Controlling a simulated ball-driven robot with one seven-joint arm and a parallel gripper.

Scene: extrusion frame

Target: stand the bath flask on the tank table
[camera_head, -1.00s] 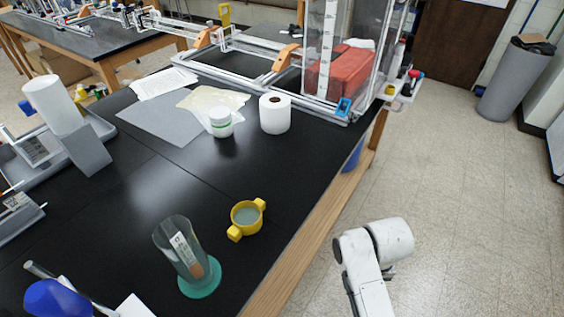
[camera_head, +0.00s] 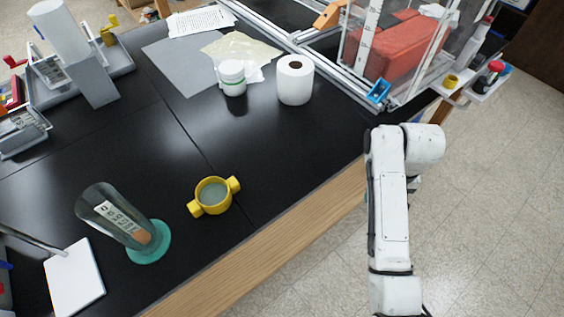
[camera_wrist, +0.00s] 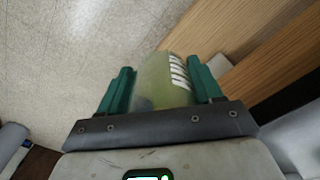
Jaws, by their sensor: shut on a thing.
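The bath flask (camera_wrist: 165,80) is a clear, yellowish-tinted vessel with white markings, seen in the wrist view. My gripper (camera_wrist: 160,68) is shut on it, with one green finger on each side. The flask is held off to the side of the table, over the floor and near a wooden edge. The black-topped table with the wooden front edge, which I take as the tank table (camera_head: 140,140), fills the head view's left and middle. In the head view my arm is at the right, beyond the table's front edge, and its gripper and the flask are hidden.
A yellow two-handled cup (camera_head: 213,195) and a green-based glass cylinder (camera_head: 120,215) stand near the front edge. A paper roll (camera_head: 295,80), white jar (camera_head: 232,77) and clear tank (camera_head: 395,55) are farther back. Bare black tabletop lies between the roll and the cup.

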